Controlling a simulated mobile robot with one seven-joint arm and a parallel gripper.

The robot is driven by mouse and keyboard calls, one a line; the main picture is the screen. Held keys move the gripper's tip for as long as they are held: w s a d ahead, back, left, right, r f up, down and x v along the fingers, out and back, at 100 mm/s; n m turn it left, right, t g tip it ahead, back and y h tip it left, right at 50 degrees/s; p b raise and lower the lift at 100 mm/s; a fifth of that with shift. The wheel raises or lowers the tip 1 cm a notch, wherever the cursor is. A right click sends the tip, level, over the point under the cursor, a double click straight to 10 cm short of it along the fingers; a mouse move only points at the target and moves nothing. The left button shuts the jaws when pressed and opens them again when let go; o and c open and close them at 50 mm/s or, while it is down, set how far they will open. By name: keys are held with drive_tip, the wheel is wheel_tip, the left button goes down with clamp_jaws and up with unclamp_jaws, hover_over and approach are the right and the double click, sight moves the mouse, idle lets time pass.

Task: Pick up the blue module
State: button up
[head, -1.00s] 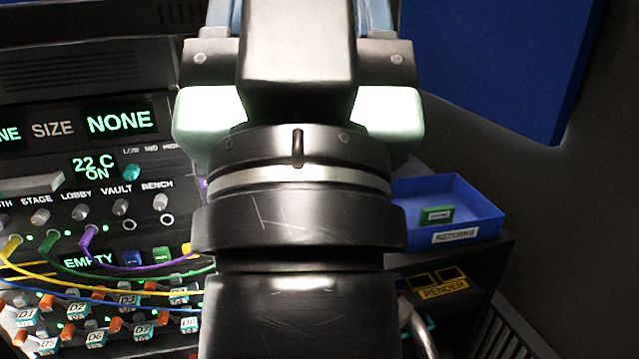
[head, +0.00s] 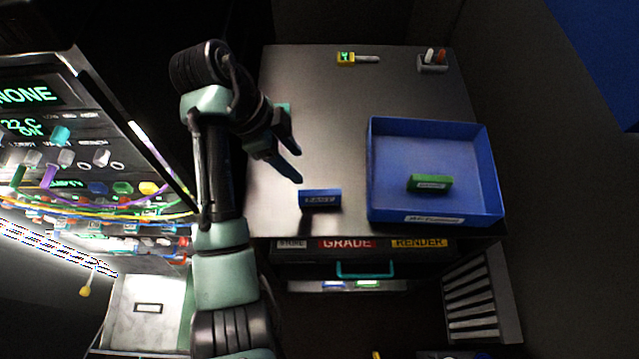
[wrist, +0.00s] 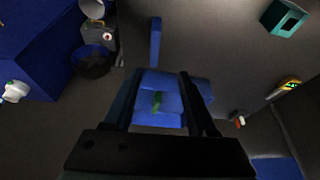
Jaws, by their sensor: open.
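The blue module (head: 320,199) is a small labelled block at the front edge of the grey table, left of the blue tray. In the wrist view the blue module (wrist: 155,40) appears as a narrow blue bar beyond the fingertips. My gripper (head: 295,165) is open and empty, above and slightly left of the module in the head view, apart from it. The wrist view shows the two fingers of my gripper (wrist: 160,74) spread, with the tray seen between them.
The blue tray (head: 381,213) holds a green module (head: 430,183). A yellow device with a green display (head: 346,58) and a small peg holder (head: 432,66) stand at the back. A teal block (wrist: 284,18) is on the table. The control panel with cables (head: 75,170) stands left.

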drive_tip(key=b, duration=0.4)
hover_over(318, 192)
drive_tip(key=a, duration=0.2)
wheel_tip(318, 192, down, 6)
drive_tip(key=shift+a+r, duration=0.1)
drive_tip(key=shift+a, duration=0.05)
drive_tip(key=shift+w+d+f, duration=0.1)
drive_tip(key=shift+d+f, duration=0.15)
drive_tip(key=p+x, duration=0.2)
drive_tip(key=x, duration=0.1)
drive_tip(key=p+x, duration=0.1)
drive_tip(key=x, duration=0.1)
drive_tip(key=shift+s+f, duration=0.1)
drive_tip(key=shift+s, duration=0.2)
drive_tip(key=shift+d+f, duration=0.1)
drive_tip(key=shift+f, duration=0.45)
clamp_jaws()
